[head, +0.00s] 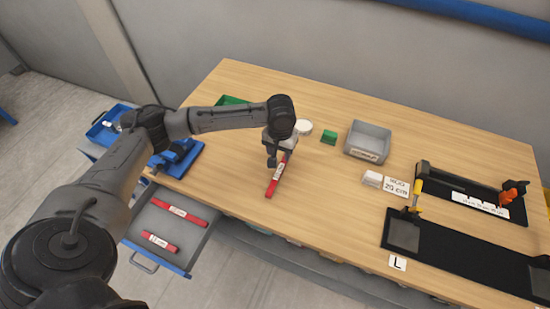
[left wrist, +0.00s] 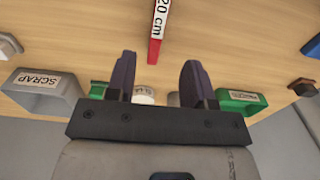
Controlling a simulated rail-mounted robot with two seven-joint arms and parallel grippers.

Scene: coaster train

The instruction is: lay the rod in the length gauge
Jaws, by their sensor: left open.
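A red rod (head: 274,184) with a white label lies on the middle of the wooden table. In the left wrist view the rod (left wrist: 155,50) reads "20 cm", and its end lies beyond the fingertips. My left gripper (head: 272,158) is over the far part of the rod and hides some of it. Its two dark fingers (left wrist: 157,72) are apart with nothing between them. A long black fixture (head: 470,258) with an "L" card at its front is at the right. A second black fixture (head: 465,193), with a label and yellow and orange ends, is behind it. My right gripper is not seen.
A "ROD 20 cm" sign (head: 396,187) stands beside a small white block (head: 372,179). A grey scrap bin (head: 368,141), a green block (head: 328,138) and a white round item (head: 304,127) stand farther back. An open drawer (head: 160,236) holds two red rods. The table's front middle is clear.

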